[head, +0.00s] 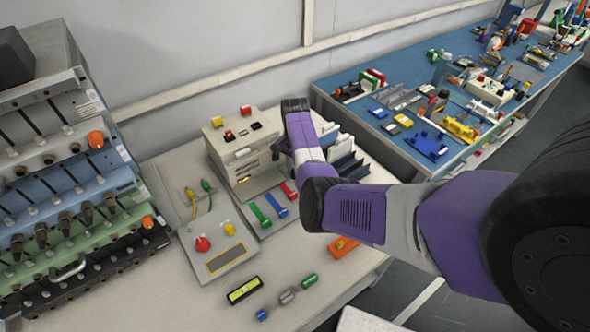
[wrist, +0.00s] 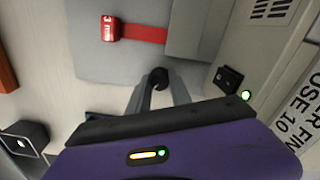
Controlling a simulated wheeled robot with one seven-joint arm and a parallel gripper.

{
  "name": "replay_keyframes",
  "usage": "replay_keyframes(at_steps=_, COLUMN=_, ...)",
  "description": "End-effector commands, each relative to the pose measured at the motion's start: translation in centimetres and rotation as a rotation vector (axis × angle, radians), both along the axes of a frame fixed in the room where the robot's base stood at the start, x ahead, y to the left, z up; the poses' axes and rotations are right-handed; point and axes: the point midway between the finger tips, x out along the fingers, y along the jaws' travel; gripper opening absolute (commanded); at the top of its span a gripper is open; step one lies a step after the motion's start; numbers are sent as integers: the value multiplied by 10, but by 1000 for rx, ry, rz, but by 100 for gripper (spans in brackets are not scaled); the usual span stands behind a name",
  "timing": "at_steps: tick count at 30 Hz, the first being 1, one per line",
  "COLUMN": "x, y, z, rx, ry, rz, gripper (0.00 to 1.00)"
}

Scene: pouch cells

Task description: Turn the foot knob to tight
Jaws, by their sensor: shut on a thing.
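The foot knob (wrist: 158,78) is a small, dark, round knob in the middle of the wrist view, low beside the beige machine. My gripper (wrist: 159,85) is shut on it, with one grey finger on each side. Its turn position and any tight mark cannot be made out. The beige boxy machine (head: 239,150) stands at the back of the bench in the head view, and its side shows at the right of the wrist view (wrist: 240,42). In the head view my arm hides the knob and most of my gripper.
A red lever (wrist: 140,32) lies near the knob; green and blue levers (head: 268,212) are on the same plate. A grey panel with a red button (head: 202,244) is to the left. Dark upright plates (head: 347,165) stand right of the machine. The bench front holds loose small parts.

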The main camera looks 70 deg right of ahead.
Motion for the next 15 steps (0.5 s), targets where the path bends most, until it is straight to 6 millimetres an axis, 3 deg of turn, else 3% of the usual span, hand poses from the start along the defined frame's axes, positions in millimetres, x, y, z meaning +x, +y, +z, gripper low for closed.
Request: replay_keyframes(at_steps=15, x=1, y=-1, z=1, rx=-4, ry=-3, rz=-462, gripper=0)
